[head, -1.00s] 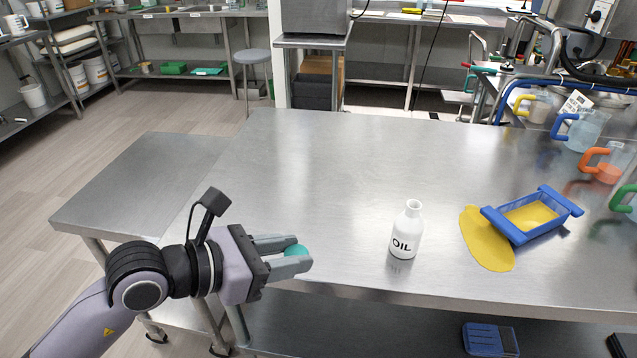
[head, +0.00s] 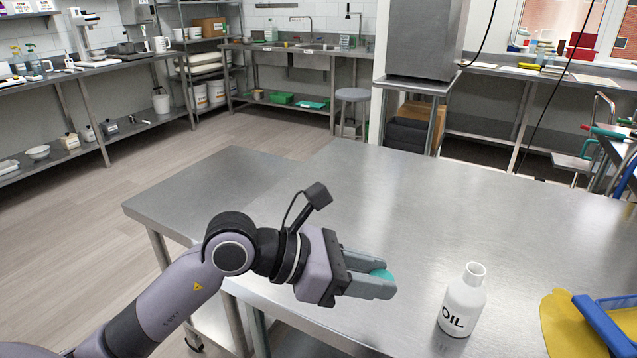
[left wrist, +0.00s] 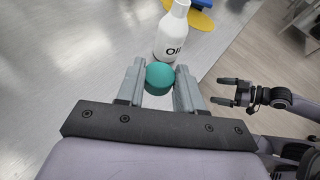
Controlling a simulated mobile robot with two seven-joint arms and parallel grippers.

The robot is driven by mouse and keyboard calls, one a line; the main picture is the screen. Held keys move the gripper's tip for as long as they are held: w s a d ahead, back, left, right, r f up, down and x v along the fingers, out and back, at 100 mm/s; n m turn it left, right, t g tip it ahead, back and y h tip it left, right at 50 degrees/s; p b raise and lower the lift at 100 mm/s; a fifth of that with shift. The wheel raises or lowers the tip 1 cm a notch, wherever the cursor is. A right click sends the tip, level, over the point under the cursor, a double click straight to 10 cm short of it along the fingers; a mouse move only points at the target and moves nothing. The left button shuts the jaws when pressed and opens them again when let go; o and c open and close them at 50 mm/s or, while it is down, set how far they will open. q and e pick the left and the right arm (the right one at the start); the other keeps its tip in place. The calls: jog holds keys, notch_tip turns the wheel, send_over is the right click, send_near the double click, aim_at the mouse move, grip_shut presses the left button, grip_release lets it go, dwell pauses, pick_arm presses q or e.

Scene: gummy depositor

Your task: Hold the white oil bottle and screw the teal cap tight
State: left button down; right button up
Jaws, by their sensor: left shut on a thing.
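The white oil bottle (head: 463,302) stands upright and uncapped near the front edge of the steel table, with "OIL" on its side. It also shows in the left wrist view (left wrist: 172,33), just beyond my fingertips. My left gripper (head: 383,279) is shut on the teal cap (head: 383,275), left of the bottle and apart from it. In the left wrist view the cap (left wrist: 159,75) sits between the two fingers. My right gripper (left wrist: 224,91) shows only in the left wrist view, at the right, with its fingers apart and empty, away from the bottle.
A yellow mat (head: 572,325) and a blue tray (head: 606,325) lie right of the bottle, cut off by the frame edge. The steel table (head: 400,200) is clear behind the bottle and the left gripper. A lower side table (head: 205,185) adjoins at the left.

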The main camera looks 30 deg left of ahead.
pick_arm(q)
jog(key=a+r+p, duration=0.6)
jog(key=a+r, duration=0.2)
jog(key=shift+s+a+r+p, duration=0.3)
jog(key=shift+s+p, duration=0.05)
jog(key=shift+s, duration=0.1)
pick_arm(e)
notch_tip(320, 180, up, 7)
jog(key=d, duration=0.1)
jog(key=shift+s+f, duration=0.15)
jog(key=shift+s, duration=0.1)
pick_arm(q)
jog(key=shift+w, duration=0.1)
